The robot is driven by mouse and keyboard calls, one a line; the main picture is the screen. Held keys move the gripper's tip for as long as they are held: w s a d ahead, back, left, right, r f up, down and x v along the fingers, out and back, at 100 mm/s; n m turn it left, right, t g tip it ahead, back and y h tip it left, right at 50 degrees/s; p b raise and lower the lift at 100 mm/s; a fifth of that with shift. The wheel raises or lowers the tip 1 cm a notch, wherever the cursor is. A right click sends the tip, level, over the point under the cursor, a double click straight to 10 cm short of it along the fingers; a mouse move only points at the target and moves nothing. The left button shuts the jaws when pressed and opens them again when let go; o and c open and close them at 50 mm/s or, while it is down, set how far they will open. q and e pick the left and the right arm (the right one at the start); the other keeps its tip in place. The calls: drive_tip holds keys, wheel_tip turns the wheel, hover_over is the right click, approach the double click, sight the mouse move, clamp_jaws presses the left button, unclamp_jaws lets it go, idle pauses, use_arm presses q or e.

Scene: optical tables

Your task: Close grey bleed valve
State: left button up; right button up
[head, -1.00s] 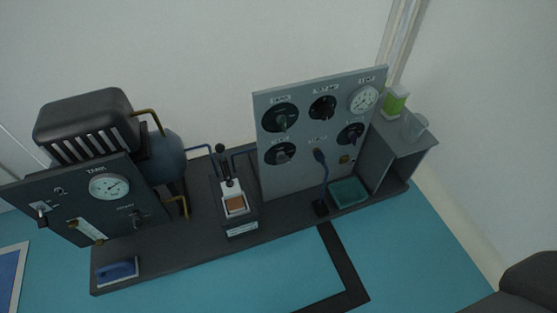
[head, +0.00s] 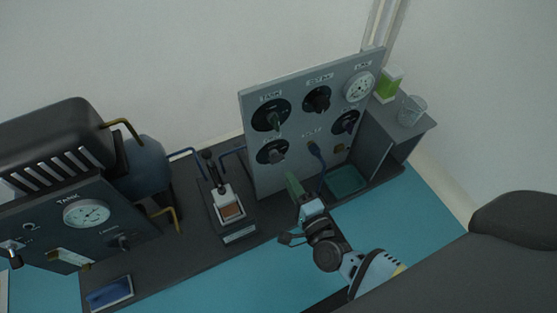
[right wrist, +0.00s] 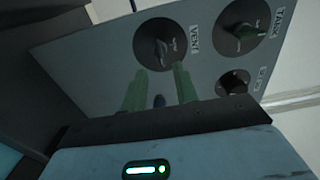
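The likely grey bleed valve is the grey knob (head: 277,154) on a round black dial at the lower left of the grey upright panel (head: 297,116). In the right wrist view the same knob (right wrist: 161,48) sits beside a label reading VENT. My right gripper (head: 294,184) is just below and in front of it in the head view. In the right wrist view its two green fingers (right wrist: 160,76) are apart, with their tips near the dial's lower edge. I see no grip on the knob. My left gripper is not in view.
Other knobs share the panel: a TANK knob (head: 271,116), a black one (head: 317,98) and a purple one (head: 346,122). A teal tray (head: 346,181) lies to the right.

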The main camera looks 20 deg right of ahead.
sight(277, 159)
use_arm(q)
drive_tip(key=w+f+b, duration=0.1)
drive_tip(key=b, duration=0.1)
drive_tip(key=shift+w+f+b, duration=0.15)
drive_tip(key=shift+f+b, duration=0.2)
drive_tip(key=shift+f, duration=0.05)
use_arm(e)
drive_tip(key=w, duration=0.7)
drive_tip(key=shift+w+a, duration=0.15)
drive_tip(key=shift+w, duration=0.1)
clamp_jaws()
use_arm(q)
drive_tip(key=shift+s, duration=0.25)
